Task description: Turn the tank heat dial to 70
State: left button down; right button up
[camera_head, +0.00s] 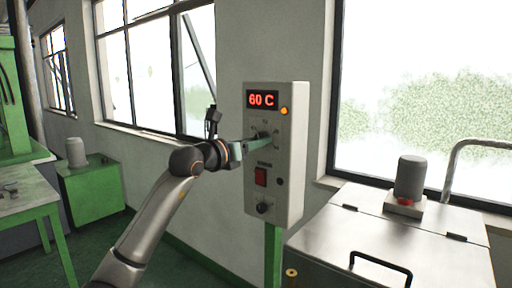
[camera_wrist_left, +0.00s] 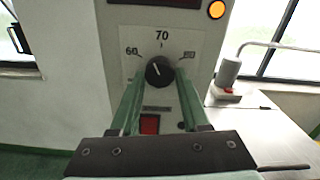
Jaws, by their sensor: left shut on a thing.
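The tank heat dial (camera_wrist_left: 159,71) is a round black knob on the control box (camera_head: 291,170). Its white pointer line leans up and left, between the 60 mark and the 70 mark at the top. The red display (camera_head: 262,100) reads 60 C. My left gripper (camera_head: 264,140) reaches the box from the left, its green fingers shut on the dial. In the left wrist view its fingers lie on either side of the knob, partly hiding the scale plate's lower part. The right gripper is not in view.
Below the dial are a red switch (camera_head: 261,177) and a lower black knob (camera_head: 263,207). An orange lamp (camera_head: 284,111) is beside the display. A metal tank (camera_head: 390,240) with a grey motor (camera_head: 409,178) stands at the right. A green cabinet (camera_head: 95,190) stands at the left.

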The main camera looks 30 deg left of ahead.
pick_arm(q)
jog(key=m+b, duration=0.1)
jog(key=m, duration=0.4)
jog(key=shift+a, duration=0.1)
dwell(0.4)
jog(key=shift+c, duration=1.9)
grip_release()
jog(key=shift+s, duration=0.1)
jog(key=s+b, duration=0.6)
jog(key=s, duration=0.6)
jog(key=shift+s+a, duration=0.15)
jog(key=shift+a, duration=0.3)
